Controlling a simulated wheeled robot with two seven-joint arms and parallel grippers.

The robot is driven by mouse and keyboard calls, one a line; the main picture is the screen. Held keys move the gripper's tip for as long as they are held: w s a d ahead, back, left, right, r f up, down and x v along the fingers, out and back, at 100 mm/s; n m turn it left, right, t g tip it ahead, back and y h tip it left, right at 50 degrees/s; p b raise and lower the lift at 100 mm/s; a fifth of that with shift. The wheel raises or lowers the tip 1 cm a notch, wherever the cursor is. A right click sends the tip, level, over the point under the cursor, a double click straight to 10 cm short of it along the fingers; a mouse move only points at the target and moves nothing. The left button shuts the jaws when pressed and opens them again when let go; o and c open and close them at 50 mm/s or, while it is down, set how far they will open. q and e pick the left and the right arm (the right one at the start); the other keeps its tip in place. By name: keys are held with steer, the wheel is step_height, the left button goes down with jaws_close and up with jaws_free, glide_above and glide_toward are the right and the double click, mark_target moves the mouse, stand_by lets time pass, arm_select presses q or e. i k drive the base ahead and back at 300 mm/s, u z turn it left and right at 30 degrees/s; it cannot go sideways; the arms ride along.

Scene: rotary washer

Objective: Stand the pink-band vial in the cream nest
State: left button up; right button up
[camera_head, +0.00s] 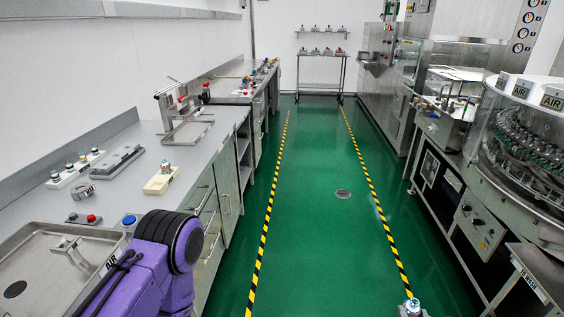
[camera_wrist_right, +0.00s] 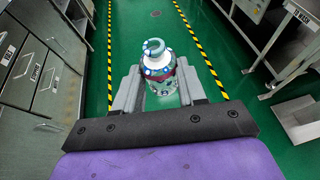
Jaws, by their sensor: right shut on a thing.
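My right gripper (camera_wrist_right: 160,88) is shut on a glass vial (camera_wrist_right: 159,65) in the right wrist view. The vial looks upright, with a blue-and-white top and a dark pink-red band partly visible; its lower part is hidden between the fingers. In the head view only the top of this vial (camera_head: 412,305) shows at the bottom edge, over the green floor. The cream nest (camera_head: 157,186) sits on the left counter, far left of the held vial. My left gripper is not in view.
The left counter also holds a white rack (camera_head: 68,178) with several vials, a grey block (camera_head: 118,162), a metal ring (camera_head: 83,190), a button box (camera_head: 84,219) and a steel tray (camera_head: 30,240). A rotary washer (camera_head: 520,150) stands right. The middle aisle is clear.

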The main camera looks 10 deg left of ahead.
mark_target(162, 180)
steer(key=i, duration=2.95)
steer(key=u, duration=2.65)
